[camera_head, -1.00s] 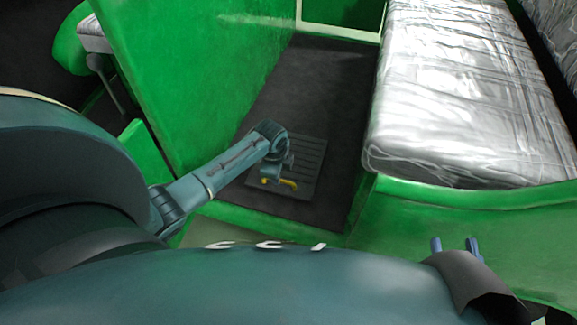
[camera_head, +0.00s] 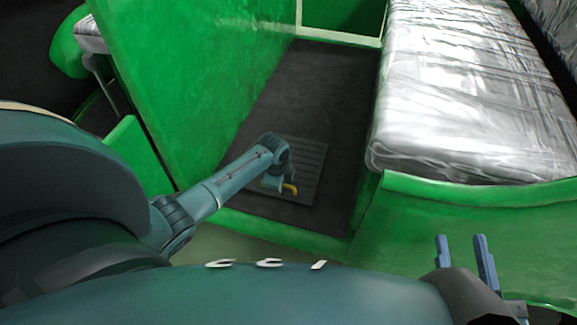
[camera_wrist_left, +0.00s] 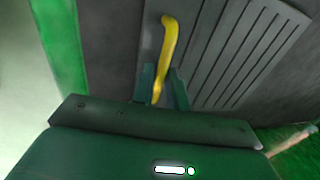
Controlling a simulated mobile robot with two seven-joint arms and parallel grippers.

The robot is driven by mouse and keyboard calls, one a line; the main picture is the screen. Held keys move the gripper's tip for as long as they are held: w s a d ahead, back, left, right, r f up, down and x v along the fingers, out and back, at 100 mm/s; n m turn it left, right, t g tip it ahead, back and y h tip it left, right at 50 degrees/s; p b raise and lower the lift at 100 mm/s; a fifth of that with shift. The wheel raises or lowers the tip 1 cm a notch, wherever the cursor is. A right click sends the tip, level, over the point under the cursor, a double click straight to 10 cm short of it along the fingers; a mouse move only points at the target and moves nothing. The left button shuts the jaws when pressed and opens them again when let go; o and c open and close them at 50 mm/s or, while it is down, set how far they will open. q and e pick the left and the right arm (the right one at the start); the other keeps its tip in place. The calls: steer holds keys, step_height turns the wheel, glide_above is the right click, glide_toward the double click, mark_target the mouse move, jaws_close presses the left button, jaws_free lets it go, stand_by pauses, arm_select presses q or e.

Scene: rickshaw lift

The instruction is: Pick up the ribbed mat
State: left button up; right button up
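The ribbed mat (camera_head: 309,164) is a dark grey panel lying flat on the dark floor between the green walls. It fills much of the left wrist view (camera_wrist_left: 236,52). A yellow handle (camera_head: 291,189) is on it near its front side. My left gripper (camera_head: 281,188) is low over the front part of the mat, partly hidden by its arm. In the left wrist view its two fingers (camera_wrist_left: 163,83) stand on either side of the yellow handle (camera_wrist_left: 169,38), with some gap beside it. My right gripper (camera_head: 464,246) is open and empty at the lower right.
A green wall (camera_head: 200,70) rises left of the mat. A silver wrapped, quilted-looking bed (camera_head: 460,90) stands to the right, with a green panel (camera_head: 465,215) in front of it. Dark floor (camera_head: 325,80) behind the mat is clear.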

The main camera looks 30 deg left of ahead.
arm_select(q)
jaws_close()
stand_by(0.8)
